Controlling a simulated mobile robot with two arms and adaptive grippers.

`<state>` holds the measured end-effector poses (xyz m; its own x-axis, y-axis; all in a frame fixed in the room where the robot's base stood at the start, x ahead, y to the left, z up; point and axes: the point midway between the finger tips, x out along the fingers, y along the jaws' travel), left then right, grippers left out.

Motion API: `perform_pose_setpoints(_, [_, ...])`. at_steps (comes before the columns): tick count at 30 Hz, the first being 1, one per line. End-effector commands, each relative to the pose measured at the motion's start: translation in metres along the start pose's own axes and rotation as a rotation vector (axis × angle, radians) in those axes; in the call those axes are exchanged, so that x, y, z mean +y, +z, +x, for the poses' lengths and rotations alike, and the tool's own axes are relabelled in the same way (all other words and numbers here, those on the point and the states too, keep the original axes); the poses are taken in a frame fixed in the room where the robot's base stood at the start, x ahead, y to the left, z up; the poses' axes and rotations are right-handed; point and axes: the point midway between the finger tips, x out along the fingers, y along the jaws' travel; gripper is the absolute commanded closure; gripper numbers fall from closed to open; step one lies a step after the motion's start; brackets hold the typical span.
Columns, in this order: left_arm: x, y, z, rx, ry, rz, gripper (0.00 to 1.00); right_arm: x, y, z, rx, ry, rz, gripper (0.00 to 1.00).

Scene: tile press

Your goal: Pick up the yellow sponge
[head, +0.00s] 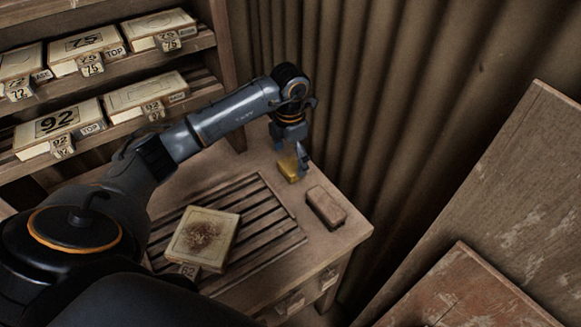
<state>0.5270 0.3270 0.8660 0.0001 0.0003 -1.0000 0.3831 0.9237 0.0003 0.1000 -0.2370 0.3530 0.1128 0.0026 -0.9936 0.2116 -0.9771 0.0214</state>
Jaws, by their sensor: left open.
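The yellow sponge (288,171) is a small block on the wooden bench top, toward its back right corner. My left gripper (291,155) points down right at it, with one finger on its right side; the gripper partly covers the sponge. The jaws are open, and I cannot tell whether they touch the sponge. My right gripper does not show.
A brown block (326,207) lies just in front of the sponge. A stained tile box (202,238) tagged 62 lies on the slatted rack (268,215). Shelves with numbered boxes (62,127) stand at the left. A corrugated wall (390,110) rises close behind the bench.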

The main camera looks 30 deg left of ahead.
Motion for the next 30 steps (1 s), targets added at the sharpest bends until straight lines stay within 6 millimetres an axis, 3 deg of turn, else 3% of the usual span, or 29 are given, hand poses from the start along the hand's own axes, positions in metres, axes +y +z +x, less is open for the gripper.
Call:
perform_pose_setpoints(6, [0.0,0.002,0.029,0.002,-0.001,-0.001,0.08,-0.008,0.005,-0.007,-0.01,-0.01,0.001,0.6])
perform_pose_setpoints(14, [0.0,0.003,0.033,0.0,0.0,-0.001,0.08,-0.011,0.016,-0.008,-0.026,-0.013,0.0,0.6])
perform_pose_setpoints(15, [0.0,0.003,0.033,0.0,0.0,0.0,0.1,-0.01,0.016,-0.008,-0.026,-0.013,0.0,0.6])
perform_pose_setpoints(22, [0.0,0.002,0.033,0.0,0.0,-0.001,0.56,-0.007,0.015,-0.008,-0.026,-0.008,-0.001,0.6])
perform_pose_setpoints(30, [0.0,0.002,0.033,0.001,0.0,-0.001,0.56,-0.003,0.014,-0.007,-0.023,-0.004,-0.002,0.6])
